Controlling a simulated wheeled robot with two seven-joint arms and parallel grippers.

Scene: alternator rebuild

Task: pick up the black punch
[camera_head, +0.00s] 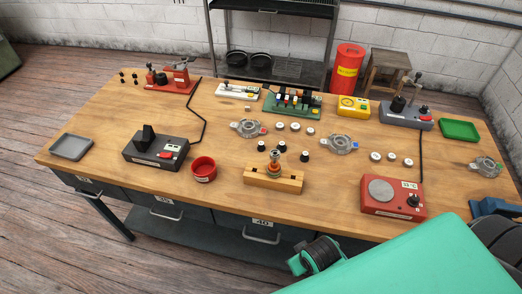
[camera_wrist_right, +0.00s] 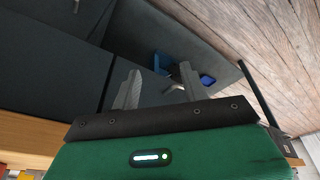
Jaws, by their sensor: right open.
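I cannot tell for sure which piece is the black punch. A green rack (camera_head: 292,106) at the back middle of the table holds several small upright pieces, some with dark parts. Small black cylinders (camera_head: 305,156) with pale tops stand behind the wooden block (camera_head: 273,179). Several small dark pins (camera_head: 122,76) stand at the back left. My right gripper (camera_wrist_right: 158,88) shows in the right wrist view, open and empty, with dark drawer fronts and the floor beyond it. It is away from all these pieces. My left gripper is not in view.
My green arm covers the table's front right corner in the head view. A red cup (camera_head: 203,169), a black device (camera_head: 155,150), a red box (camera_head: 394,197) and metal housings (camera_head: 249,128) stand on the table. Bare wood lies between the grey tray (camera_head: 71,147) and back left items.

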